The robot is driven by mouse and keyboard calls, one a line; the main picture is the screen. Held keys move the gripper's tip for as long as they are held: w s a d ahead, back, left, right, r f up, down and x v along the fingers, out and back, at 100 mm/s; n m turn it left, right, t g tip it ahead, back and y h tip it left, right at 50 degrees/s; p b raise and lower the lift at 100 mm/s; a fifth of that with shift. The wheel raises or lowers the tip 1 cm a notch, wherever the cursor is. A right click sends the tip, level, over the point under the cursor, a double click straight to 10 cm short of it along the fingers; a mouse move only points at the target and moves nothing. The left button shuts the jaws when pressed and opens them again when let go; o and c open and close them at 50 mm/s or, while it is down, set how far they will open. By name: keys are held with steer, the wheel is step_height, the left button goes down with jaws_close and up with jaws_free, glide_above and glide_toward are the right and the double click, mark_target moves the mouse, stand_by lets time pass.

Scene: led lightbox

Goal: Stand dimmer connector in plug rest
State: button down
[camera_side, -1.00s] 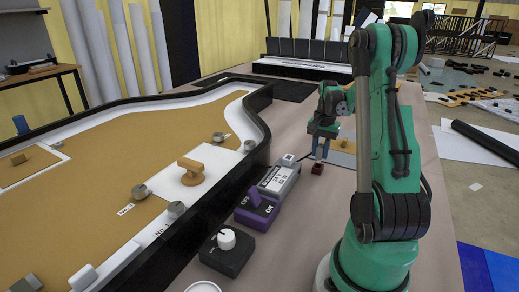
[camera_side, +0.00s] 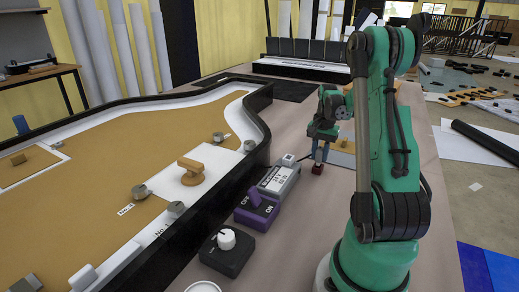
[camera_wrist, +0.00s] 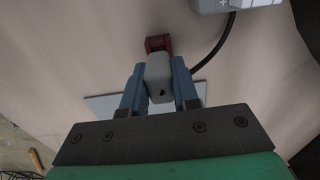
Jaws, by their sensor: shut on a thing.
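My gripper (camera_wrist: 158,88) has blue fingers on both sides of a grey connector (camera_wrist: 158,72) and is shut on it. A dark red block (camera_wrist: 158,43), which looks like the plug rest, is at the connector's far end in the wrist view. The connector overlaps it there, and I cannot tell whether it is seated in it or just above. In the side view my gripper (camera_side: 321,152) points down directly over the red block (camera_side: 317,169). A black cable (camera_wrist: 224,38) runs from behind the right finger to a grey box (camera_wrist: 238,4).
A grey box with a display (camera_side: 276,180), a purple ON/OFF switch (camera_side: 257,210) and a black knob box (camera_side: 227,250) stand in a row left of my gripper. The black-edged lightbox tray (camera_side: 200,225) lies farther left. Bare table is in front of the block.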

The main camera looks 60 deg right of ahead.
steer(key=shift+f, duration=0.65)
steer(key=c, duration=0.6)
jaws_free()
steer(key=shift+r, duration=4.05)
steer(key=w+a+r+n+t+h, duration=0.1)
steer(key=w+a+r+n+t, duration=0.1)
steer(key=w+a+n, duration=0.45)
steer(key=w+a+r+n+t+h, duration=0.1)
steer(key=w+a+r+n, duration=0.15)
steer(key=a, duration=0.75)
steer(key=a+n+t, duration=0.1)
steer(key=a+n, duration=0.2)
steer(key=a, duration=0.2)
steer(key=a+f+n+t+y, duration=0.1)
steer(key=a+n, duration=0.2)
steer(key=a, duration=0.2)
steer(key=a+n+t+y, duration=0.1)
steer(key=a+n+t, duration=0.1)
steer(key=a, duration=0.4)
steer(key=shift+w+f+n, duration=0.1)
steer(key=shift+f+n, duration=0.15)
steer(key=shift+n, duration=0.25)
